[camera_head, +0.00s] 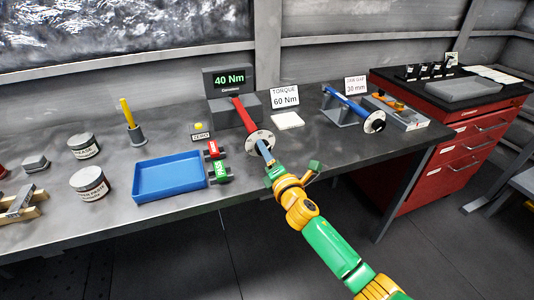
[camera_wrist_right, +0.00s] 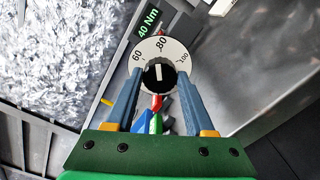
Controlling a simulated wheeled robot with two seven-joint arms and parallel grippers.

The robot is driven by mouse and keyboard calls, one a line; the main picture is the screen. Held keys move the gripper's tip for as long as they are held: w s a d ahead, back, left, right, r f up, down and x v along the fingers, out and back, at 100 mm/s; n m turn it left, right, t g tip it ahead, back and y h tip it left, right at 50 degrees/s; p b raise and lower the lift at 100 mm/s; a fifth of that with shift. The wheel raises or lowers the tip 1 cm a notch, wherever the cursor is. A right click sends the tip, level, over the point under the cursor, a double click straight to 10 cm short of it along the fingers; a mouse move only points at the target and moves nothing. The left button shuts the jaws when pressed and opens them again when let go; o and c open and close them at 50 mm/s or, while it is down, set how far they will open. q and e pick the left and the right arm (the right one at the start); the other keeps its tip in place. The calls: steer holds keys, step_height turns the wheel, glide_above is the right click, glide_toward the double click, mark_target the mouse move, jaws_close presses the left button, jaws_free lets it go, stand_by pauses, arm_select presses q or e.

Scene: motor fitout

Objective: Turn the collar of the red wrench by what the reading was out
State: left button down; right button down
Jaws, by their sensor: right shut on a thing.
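The red wrench (camera_head: 244,113) lies in the grey tester, whose display (camera_head: 229,79) reads 40 Nm. At its near end is a pale round scale (camera_head: 261,138). In the right wrist view the scale (camera_wrist_right: 138,56) shows 60, 80 and 100 around the black collar (camera_wrist_right: 158,77). The collar's white mark points roughly toward 80. My right gripper (camera_head: 264,155) is at this end; its blue fingers (camera_wrist_right: 160,80) are shut on the collar from both sides. A card (camera_head: 285,97) behind reads TORQUE 60 Nm. My left gripper is not in view.
A blue wrench (camera_head: 348,103) rests in a stand to the right, by a JAW GAP 30 mm card (camera_head: 356,86). A blue tray (camera_head: 168,178) and a ZERO button (camera_head: 199,127) are on the left. A red cabinet (camera_head: 450,150) stands at the right.

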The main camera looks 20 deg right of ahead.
steer(key=shift+m, duration=0.7)
steer(key=shift+c, duration=1.3)
jaws_free()
steer(key=s, duration=0.7)
steer(key=shift+d+f, duration=0.1)
steer(key=shift+f, duration=0.05)
